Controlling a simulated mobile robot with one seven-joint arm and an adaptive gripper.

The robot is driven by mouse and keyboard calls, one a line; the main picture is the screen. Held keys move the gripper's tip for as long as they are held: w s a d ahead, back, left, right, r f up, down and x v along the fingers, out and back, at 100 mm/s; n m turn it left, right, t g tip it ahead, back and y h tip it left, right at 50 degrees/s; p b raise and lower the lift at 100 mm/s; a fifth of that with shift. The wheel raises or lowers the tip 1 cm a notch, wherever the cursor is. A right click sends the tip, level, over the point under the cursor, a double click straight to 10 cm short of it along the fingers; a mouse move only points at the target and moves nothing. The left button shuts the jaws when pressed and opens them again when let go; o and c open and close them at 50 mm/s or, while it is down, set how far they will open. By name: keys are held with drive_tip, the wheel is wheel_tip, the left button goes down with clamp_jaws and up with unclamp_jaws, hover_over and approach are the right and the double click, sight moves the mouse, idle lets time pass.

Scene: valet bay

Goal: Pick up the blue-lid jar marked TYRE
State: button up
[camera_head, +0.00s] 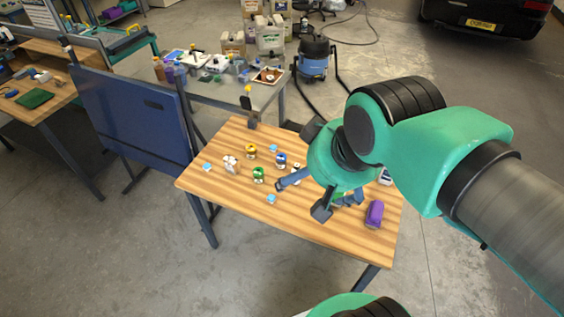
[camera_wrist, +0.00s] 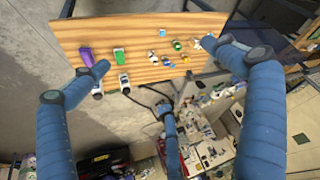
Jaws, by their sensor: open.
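The blue-lid jar (camera_head: 281,160) stands on the wooden table (camera_head: 228,185), just beyond my gripper in the head view. Any marking on it is too small to read. A yellow-lid jar (camera_head: 251,151) stands to its left, and a green-lid jar (camera_head: 258,175) stands nearer and to the left. My gripper (camera_head: 303,196) is open and empty, with its fingers spread above the table and apart from the jars. The fingers also frame the wrist view (camera_wrist: 163,55), where the small jars show far off between them. My arm covers part of the table's right side.
A purple object (camera_head: 374,213) lies at the table's right. A white object (camera_head: 230,162) and small light-blue pieces (camera_head: 207,167) lie at the left. A dark blue panel (camera_head: 130,105) stands beside the table. A cluttered bench (camera_head: 262,96) and blue vacuum (camera_head: 313,62) stand behind.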

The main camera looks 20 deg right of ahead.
drive_tip(key=c, duration=1)
drive_tip(key=w+d+f+g, duration=0.1)
drive_tip(key=w+d+f, duration=0.1)
drive_tip(key=w, duration=0.9)
drive_tip(key=w+d+f+g, duration=0.1)
drive_tip(key=w+f, duration=0.2)
drive_tip(key=w, duration=0.7)
drive_tip(key=w+d+f+g, duration=0.1)
drive_tip(key=w+d+f, duration=0.1)
drive_tip(key=w, duration=0.9)
drive_tip(key=w+d+f+g, duration=0.1)
drive_tip(key=w+d+f, duration=0.1)
drive_tip(key=w+f, duration=0.4)
drive_tip(key=w+d+f, duration=0.3)
drive_tip(key=w+f, duration=0.3)
drive_tip(key=f, duration=0.9)
drive_tip(key=w+d+f+g+p, duration=0.1)
drive_tip(key=w+d+f, duration=0.2)
drive_tip(key=w+f, duration=0.3)
drive_tip(key=shift+w+f+g, duration=0.15)
drive_tip(key=shift+f, duration=1.2)
drive_tip(key=shift+w+f+g, duration=0.15)
drive_tip(key=shift+f, duration=1.15)
